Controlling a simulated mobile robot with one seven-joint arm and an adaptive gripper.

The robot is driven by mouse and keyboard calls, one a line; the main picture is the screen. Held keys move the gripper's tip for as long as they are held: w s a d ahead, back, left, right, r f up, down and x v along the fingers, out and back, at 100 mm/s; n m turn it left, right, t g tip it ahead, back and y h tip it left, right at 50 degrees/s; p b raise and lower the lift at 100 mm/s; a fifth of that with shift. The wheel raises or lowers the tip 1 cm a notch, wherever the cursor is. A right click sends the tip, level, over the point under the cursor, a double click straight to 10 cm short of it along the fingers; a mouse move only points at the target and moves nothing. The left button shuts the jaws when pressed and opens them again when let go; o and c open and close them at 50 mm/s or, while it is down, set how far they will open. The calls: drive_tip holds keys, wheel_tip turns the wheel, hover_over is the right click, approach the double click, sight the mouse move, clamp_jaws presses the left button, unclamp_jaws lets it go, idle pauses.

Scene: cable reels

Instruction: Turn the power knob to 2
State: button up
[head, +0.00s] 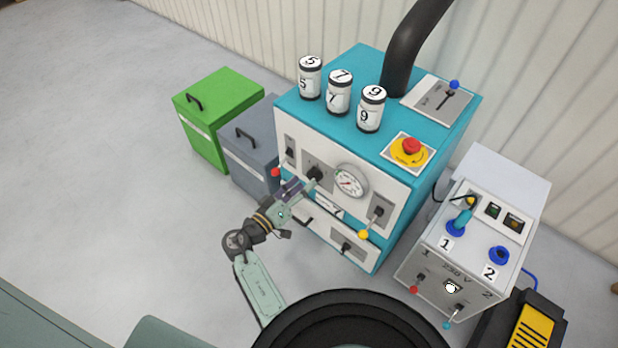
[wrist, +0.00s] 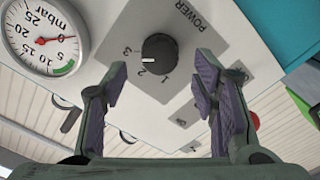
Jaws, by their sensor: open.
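The power knob (wrist: 160,48) is black and round, on a grey plate marked POWER, with 1, 2 and 3 beside it. Its white mark sits on the left side in the wrist view, towards 2 and 3; I cannot tell exactly which it points at. In the head view the knob (head: 314,173) is on the front of the teal machine, partly behind my gripper (head: 304,187). In the wrist view my gripper (wrist: 160,84) is open and empty, its purple-padded fingers spread wider than the knob, with no visible contact.
A pressure gauge (head: 350,182) is right of the knob. A red-tipped lever (head: 276,172) is left of it, and a yellow-tipped lever (head: 363,234) lower right. Green (head: 203,143) and grey (head: 232,172) cabinets stand left; a white power unit (head: 425,252) stands right.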

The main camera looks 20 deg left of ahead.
sight(311, 178)
drive_tip(key=shift+x, duration=1.7)
drive_tip(key=c, duration=1.2)
drive_tip(key=shift+n, duration=0.4)
drive_tip(key=n, duration=0.4)
drive_tip(key=shift+f+n+p, duration=0.1)
drive_tip(key=shift+n+p, duration=0.45)
drive_tip(key=shift+n, duration=1.95)
